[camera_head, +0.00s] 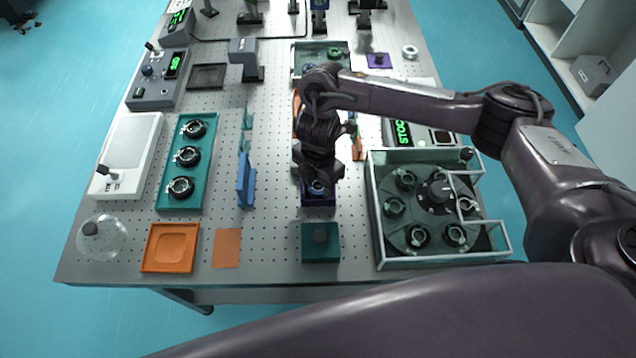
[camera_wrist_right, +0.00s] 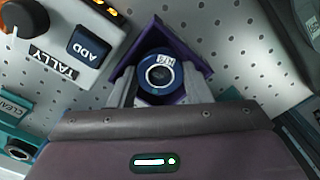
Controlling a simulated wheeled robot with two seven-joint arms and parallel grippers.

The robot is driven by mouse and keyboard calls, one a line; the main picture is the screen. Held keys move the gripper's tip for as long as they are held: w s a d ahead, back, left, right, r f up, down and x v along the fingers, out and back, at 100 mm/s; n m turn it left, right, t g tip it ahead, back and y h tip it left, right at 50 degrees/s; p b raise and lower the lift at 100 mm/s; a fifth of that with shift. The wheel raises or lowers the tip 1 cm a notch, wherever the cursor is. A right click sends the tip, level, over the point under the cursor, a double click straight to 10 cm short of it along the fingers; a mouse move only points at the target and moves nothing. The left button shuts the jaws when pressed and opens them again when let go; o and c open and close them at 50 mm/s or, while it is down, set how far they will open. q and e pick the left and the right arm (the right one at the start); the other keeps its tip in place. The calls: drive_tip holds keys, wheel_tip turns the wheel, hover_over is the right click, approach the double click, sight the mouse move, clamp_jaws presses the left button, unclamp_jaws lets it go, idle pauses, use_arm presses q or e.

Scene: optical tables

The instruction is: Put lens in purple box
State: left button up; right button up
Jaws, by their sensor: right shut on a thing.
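The purple box (camera_wrist_right: 192,54) is a small open tray on the perforated optical table. In the head view the box (camera_head: 318,200) lies in the front middle, partly hidden under my gripper. The lens (camera_wrist_right: 161,76) is a round, dark blue mount with a small white label and a glass centre. It is at the box, between my right gripper's fingers (camera_wrist_right: 160,88). In the head view the lens (camera_head: 318,187) shows just below the right gripper (camera_head: 319,180), which points down and is shut on it. I cannot tell whether the lens touches the box floor. My left gripper is not in view.
A teal block (camera_head: 321,242) stands in front of the box. A glass-walled carousel (camera_head: 376,225) with several round mounts is to the right. A blue upright piece (camera_head: 246,182) and a teal tray (camera_head: 168,190) with three mounts are to the left.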

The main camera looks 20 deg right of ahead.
sight(318, 185)
drive_tip(key=shift+f, duration=0.1)
drive_tip(key=shift+f, duration=0.2)
drive_tip(key=o, duration=0.8)
drive_tip(key=shift+c, duration=0.2)
drive_tip(key=shift+r, duration=0.5)
wheel_tip(318, 185, up, 11)
drive_tip(key=p, duration=0.2)
drive_tip(key=shift+r, duration=0.2)
